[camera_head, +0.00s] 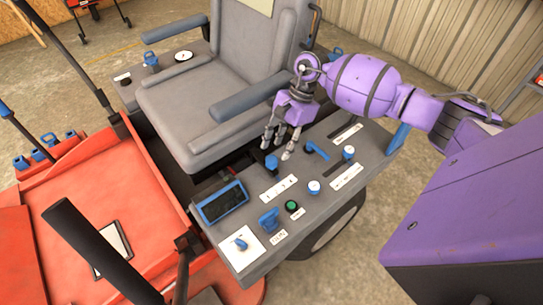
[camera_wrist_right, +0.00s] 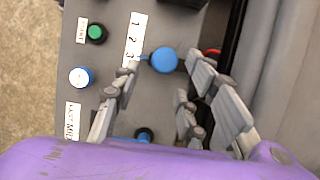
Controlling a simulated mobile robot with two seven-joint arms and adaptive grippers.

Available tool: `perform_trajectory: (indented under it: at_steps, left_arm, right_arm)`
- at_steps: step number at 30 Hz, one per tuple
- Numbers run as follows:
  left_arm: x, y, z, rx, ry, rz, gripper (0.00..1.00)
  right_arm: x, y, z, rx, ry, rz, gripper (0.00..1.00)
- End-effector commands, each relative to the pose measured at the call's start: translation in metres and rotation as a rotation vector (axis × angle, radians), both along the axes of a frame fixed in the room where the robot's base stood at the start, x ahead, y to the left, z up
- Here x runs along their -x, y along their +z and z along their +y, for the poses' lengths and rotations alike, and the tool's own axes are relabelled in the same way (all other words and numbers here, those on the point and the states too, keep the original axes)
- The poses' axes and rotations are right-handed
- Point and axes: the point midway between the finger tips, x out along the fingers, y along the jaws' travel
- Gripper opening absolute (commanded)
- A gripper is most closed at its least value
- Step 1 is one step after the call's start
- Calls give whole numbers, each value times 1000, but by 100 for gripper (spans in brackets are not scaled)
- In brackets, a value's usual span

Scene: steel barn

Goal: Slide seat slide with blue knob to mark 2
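The seat slide's blue knob (camera_head: 271,163) stands on the grey console beside the seat, near a white strip marked 1, 2, 3 (camera_head: 280,187). In the right wrist view the round blue knob (camera_wrist_right: 163,61) is beside the 3 end of the strip (camera_wrist_right: 134,40). My right gripper (camera_head: 278,147) points down just above the knob. Its fingers (camera_wrist_right: 168,77) are spread apart, with the knob showing between and just beyond the tips; no contact is clear. My left gripper is not in view.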

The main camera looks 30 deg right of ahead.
Motion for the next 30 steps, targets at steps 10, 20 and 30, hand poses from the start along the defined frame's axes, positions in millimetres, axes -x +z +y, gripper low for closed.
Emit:
perform_trajectory:
  at_steps: [10, 20, 30]
  left_arm:
    - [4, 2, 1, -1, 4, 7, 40]
    - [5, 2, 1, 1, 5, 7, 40]
    - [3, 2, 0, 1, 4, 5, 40]
  right_arm:
    - [2, -44, 20, -4, -2, 0, 39]
    - [3, -50, 22, -4, -3, -1, 39]
    - [4, -50, 22, -4, -2, 3, 0]
